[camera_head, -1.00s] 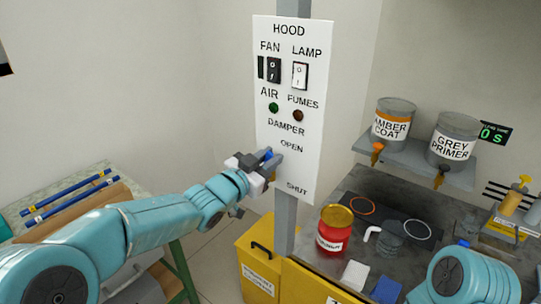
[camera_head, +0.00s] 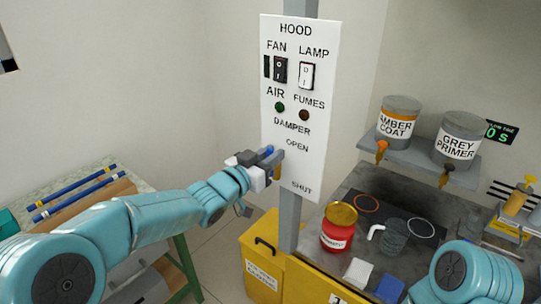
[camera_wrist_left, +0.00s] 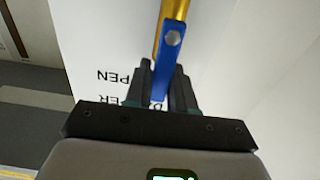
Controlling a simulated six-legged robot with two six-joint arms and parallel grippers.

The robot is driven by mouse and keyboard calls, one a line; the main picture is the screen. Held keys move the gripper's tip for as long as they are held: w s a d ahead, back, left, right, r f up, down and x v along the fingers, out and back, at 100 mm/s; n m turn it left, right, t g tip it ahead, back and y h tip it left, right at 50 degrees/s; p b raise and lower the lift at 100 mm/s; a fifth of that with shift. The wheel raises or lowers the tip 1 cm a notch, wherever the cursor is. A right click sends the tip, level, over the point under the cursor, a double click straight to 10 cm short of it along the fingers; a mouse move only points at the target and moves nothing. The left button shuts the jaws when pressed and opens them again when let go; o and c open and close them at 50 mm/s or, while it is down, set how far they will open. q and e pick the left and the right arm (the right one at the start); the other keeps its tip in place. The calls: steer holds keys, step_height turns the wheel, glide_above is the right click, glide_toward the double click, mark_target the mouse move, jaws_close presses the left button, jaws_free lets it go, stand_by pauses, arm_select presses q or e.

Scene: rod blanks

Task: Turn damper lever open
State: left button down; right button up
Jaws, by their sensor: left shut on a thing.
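The white HOOD panel (camera_head: 318,130) stands on a grey post, with DAMPER, OPEN and SHUT labels on its lower half. The damper lever has a blue handle (camera_wrist_left: 171,42) and a brass-coloured part (camera_wrist_left: 175,8). My left gripper (camera_wrist_left: 160,82) is shut on the blue handle, which lies between its fingers. In the head view the left gripper (camera_head: 266,162) is at the panel's left edge, left of and slightly below the OPEN label. Blue shows above it and brass below it; the fingers hide much of the lever. My right gripper is out of view.
Fan and lamp switches (camera_head: 307,75) and two round lights sit higher on the panel. A yellow bin (camera_head: 262,278) stands below. At right, a bench holds a red can (camera_head: 338,232); a shelf carries two paint pots (camera_head: 459,140). A table with blue rods (camera_head: 75,196) is at left.

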arm_select(q)
steer(key=c, duration=1)
jaws_free()
steer(key=shift+c, duration=0.2)
steer(key=shift+a, duration=0.1)
steer(key=b+v, duration=0.4)
steer(key=v, duration=1.2)
steer(key=shift+s+a, duration=0.1)
